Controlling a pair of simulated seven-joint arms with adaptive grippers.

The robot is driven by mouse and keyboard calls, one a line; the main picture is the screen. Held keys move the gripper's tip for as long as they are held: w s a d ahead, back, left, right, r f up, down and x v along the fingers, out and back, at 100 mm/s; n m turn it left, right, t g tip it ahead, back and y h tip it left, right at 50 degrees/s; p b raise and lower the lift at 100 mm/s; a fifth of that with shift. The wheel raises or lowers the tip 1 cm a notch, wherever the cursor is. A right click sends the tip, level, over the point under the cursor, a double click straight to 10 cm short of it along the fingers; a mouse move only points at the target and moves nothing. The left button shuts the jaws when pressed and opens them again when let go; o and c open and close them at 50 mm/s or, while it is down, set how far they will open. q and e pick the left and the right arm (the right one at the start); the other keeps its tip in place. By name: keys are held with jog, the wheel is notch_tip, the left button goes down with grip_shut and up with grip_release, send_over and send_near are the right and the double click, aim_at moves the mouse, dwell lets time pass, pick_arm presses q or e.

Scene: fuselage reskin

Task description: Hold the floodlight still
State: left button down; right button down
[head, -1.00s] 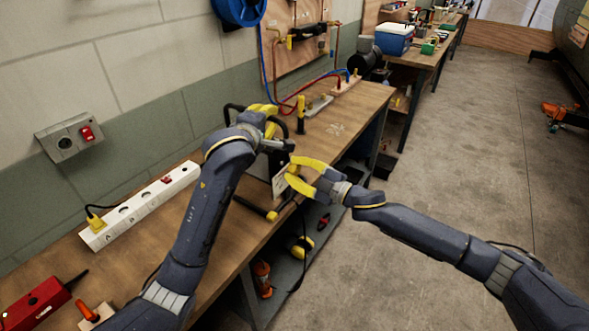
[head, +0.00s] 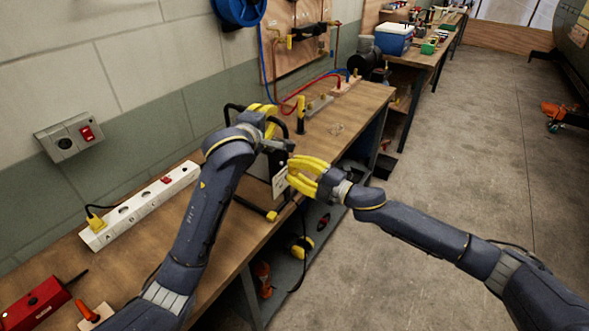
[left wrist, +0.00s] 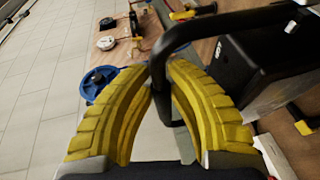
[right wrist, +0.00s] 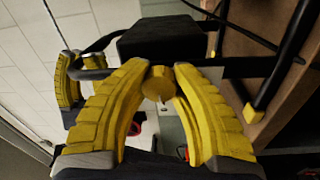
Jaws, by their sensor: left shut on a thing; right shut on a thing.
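The floodlight (head: 262,171) stands on the workbench, a dark box on a black tube stand with yellow end caps. The left arm hides part of it. My left gripper (head: 268,118) is shut on the black tube handle (left wrist: 158,62) at its top; the dark lamp body (left wrist: 238,68) is beside the fingers in the left wrist view. My right gripper (head: 294,169) is at the floodlight's side over the bench edge. In the right wrist view its fingers are shut on a round yellow knob (right wrist: 157,83), with the black lamp body (right wrist: 166,38) just beyond.
A white power strip (head: 145,204) lies along the wall side of the workbench (head: 225,226). A yellow-and-black upright tool (head: 300,114) stands behind the floodlight. A red box (head: 38,303) is at the near left.

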pick_arm(q)
jog(key=shift+f, duration=0.2)
pick_arm(e)
jog(key=shift+a+r, duration=0.15)
jog(key=c, duration=1)
grip_release()
jog(key=shift+s+d, duration=0.1)
jog(key=shift+d, duration=0.1)
jog(key=v, duration=1.1)
jog(key=shift+s+d, duration=0.2)
jog(key=shift+s, duration=0.05)
pick_arm(q)
jog(key=c, duration=1.3)
grip_release()
jog(key=shift+r, duration=0.15)
jog(key=shift+o, duration=0.2)
